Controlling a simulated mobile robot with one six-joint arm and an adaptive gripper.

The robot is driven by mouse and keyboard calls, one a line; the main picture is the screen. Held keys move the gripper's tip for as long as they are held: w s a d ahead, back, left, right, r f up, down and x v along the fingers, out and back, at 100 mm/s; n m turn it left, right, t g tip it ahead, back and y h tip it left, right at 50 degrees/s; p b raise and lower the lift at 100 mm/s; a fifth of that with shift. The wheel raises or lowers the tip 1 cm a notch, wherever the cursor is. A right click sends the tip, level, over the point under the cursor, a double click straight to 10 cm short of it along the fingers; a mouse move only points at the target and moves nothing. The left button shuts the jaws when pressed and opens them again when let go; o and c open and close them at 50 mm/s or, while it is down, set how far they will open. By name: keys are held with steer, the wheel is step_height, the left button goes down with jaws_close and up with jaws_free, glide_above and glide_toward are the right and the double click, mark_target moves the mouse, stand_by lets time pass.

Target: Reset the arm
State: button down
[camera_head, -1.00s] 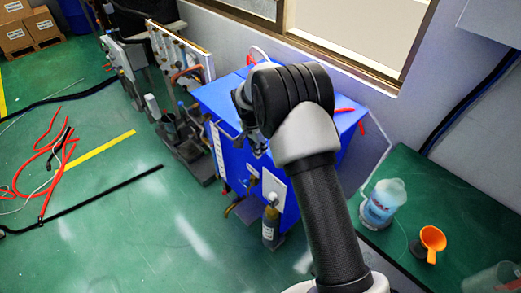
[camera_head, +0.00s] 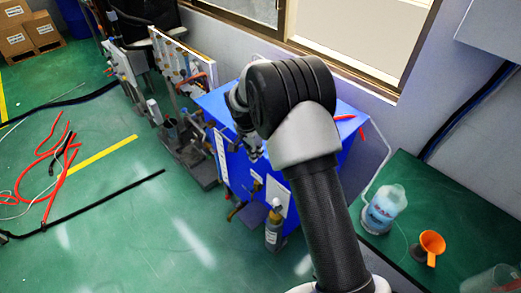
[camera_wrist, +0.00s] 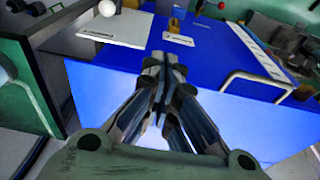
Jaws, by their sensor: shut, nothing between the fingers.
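My gripper (camera_wrist: 165,68) is in the lower middle of the wrist view, its fingers together and empty. The blue cabinet (camera_wrist: 215,60) lies behind the fingertips there. In the head view my gripper (camera_head: 254,150) is small and partly hidden behind my arm's elbow, in front of the blue cabinet (camera_head: 237,168). My arm reaches up from the bottom of the head view and bends at the black elbow. I cannot tell from the views how far the fingertips are from the cabinet.
A small gas bottle (camera_head: 273,230) stands at the cabinet's front. Red hoses (camera_head: 50,165) lie on the open green floor at left. A window is behind.

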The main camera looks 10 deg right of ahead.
steer(key=s+a, duration=0.1)
steer(key=s+a+r, duration=0.1)
steer(key=a, duration=0.1)
steer(key=s+a+p, duration=0.1)
steer(key=shift+s+a+r, duration=0.2)
steer(key=shift+a+r, duration=0.1)
steer(key=s+d+r+n+t, duration=0.1)
steer(key=s+d+r+n, duration=0.25)
steer(key=s+r, duration=0.55)
steer(key=s+d+r+n+t, duration=0.15)
steer(key=s+d+r, duration=0.3)
steer(key=r, duration=0.85)
steer(key=s+d+r+n, duration=0.1)
steer(key=s+n, duration=0.2)
steer(key=s, duration=0.6)
steer(key=s+d+r+n+t+y, duration=0.1)
steer(key=s+n, duration=0.2)
steer(key=s, duration=0.7)
steer(key=shift+s+d+r+y, duration=0.15)
steer(key=shift+s+r+y, duration=0.15)
